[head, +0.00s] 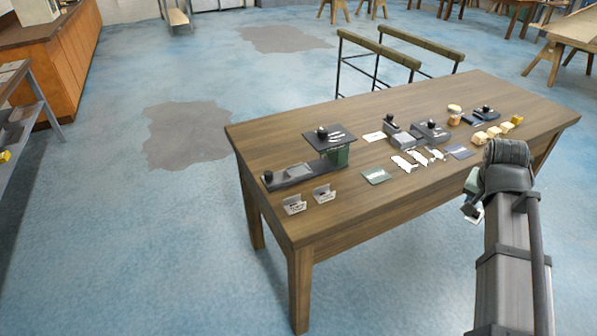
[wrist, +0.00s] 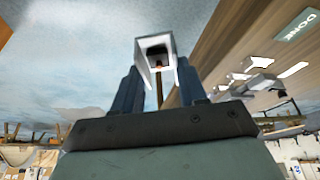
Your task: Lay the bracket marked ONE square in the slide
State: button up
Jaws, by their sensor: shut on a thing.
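My gripper (wrist: 157,82) is shut on a white bracket (wrist: 142,46), an angled piece with a dark opening, held between the two dark fingers. Any marking on it is not readable. In the head view my gripper (head: 470,206) hangs off the table's front right edge, with the white bracket (head: 479,215) partly showing below it. A dark slide (head: 292,177) with a grey plate and a black knob lies at the table's left end, far from my gripper. Several white brackets (head: 405,163) lie near the middle of the table; their markings are unreadable.
A black-topped stand (head: 335,135) rises behind the slide. Cards lie on the wooden table (head: 400,195); one reads DONE (wrist: 301,25). Dark devices (head: 430,131) and yellowish blocks (head: 494,132) occupy the right half.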

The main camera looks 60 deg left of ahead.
jog(key=w+d+r+m+h, duration=0.1)
jog(key=w+d+m, duration=0.15)
jog(key=d, duration=1.05)
jog(key=w+d+r+m, duration=0.2)
jog(key=w+d, duration=0.1)
jog(key=d, duration=0.9)
jog(key=w+d+r+m+h, duration=0.1)
jog(key=w+d+m, duration=0.15)
jog(key=d, duration=1.05)
jog(key=n+y, duration=0.2)
jog(key=n, duration=0.5)
send_over(476, 216)
jog(key=shift+f, duration=0.1)
jog(key=s+a+r+m+h, duration=0.1)
jog(key=s+a, duration=0.7)
jog(key=a, duration=0.8)
jog(key=s+a+r+m, duration=0.1)
jog(key=s+a+m, duration=0.1)
jog(key=s+a, duration=1.1)
jog(key=s+a+r+m+h, duration=0.1)
jog(key=s+a, duration=0.3)
jog(key=a, duration=1.6)
notch_tip(476, 216, down, 18)
jog(key=shift+s+d+r, duration=0.15)
jog(key=shift+r, duration=0.05)
